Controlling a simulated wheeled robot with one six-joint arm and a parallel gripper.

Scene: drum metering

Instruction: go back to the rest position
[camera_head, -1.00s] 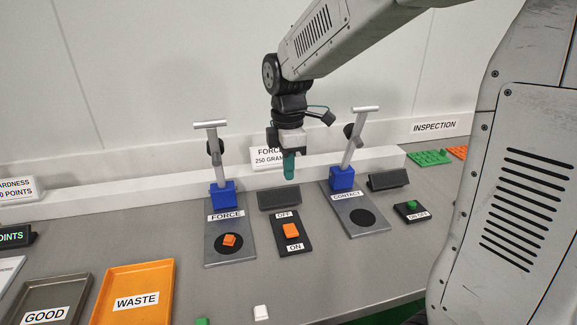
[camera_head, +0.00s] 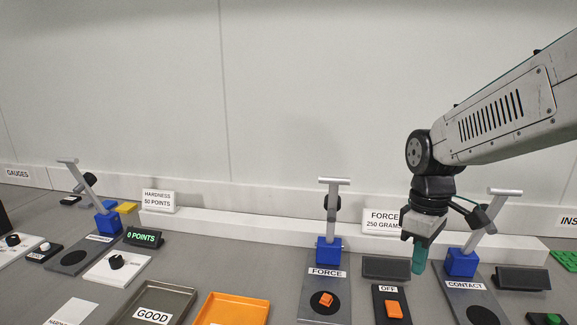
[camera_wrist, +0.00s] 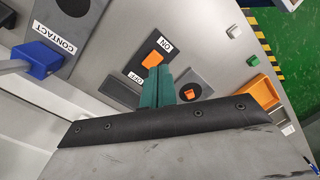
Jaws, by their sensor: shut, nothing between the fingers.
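My gripper (camera_head: 421,258) has teal fingers and points down above the bench, between the FORCE station and the CONTACT station. The fingers are together with nothing between them. In the wrist view the teal fingers (camera_wrist: 157,88) show in front of the OFF/ON switch, whose orange rocker (camera_wrist: 153,60) is just beyond the tips. The same rocker (camera_head: 393,309) shows below and left of the gripper in the head view. I cannot tell the exact height of the fingertips above the bench.
The FORCE gauge stand (camera_head: 328,249) is left of the gripper and the CONTACT stand (camera_head: 461,263) is close on its right. An orange piece (camera_head: 326,299) lies on the FORCE plate. GOOD (camera_head: 176,296) and WASTE (camera_head: 252,305) trays lie at front left. Open space lies above the stands.

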